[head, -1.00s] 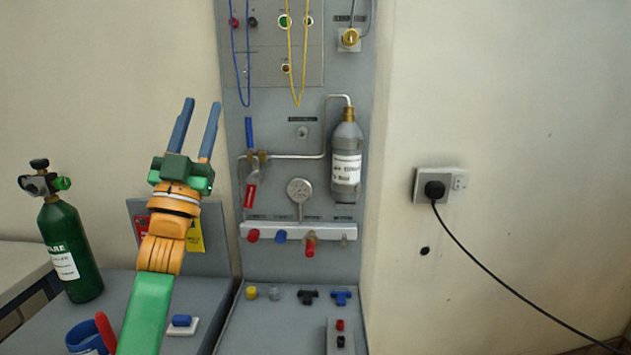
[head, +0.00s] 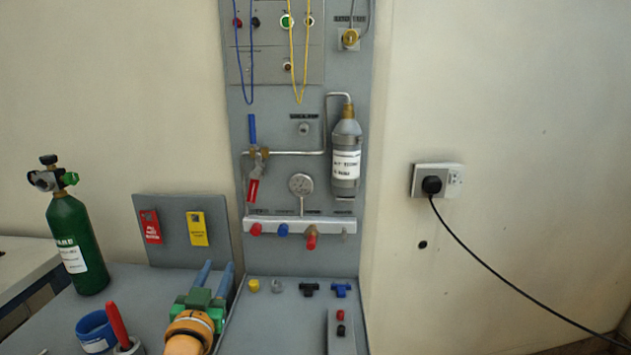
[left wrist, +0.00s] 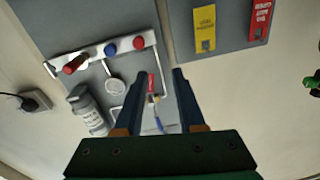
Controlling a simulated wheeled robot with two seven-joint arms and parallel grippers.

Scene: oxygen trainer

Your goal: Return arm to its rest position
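My left gripper (head: 218,270) is low in the head view, over the grey bench beside the panel's left edge. Its two blue fingers are apart with nothing between them, and they also show open in the left wrist view (left wrist: 160,74). The orange wrist (head: 190,328) is behind them, and the rest of my left arm is out of the picture. My right gripper is in neither view.
The training panel (head: 270,230) carries valves, a gauge (head: 301,184) and a grey bottle (head: 346,165). A green cylinder (head: 75,240), blue cup (head: 95,332), red tag (head: 150,227) and yellow tag (head: 197,228) are on the left. Small fittings (head: 310,290) lie at the panel's foot.

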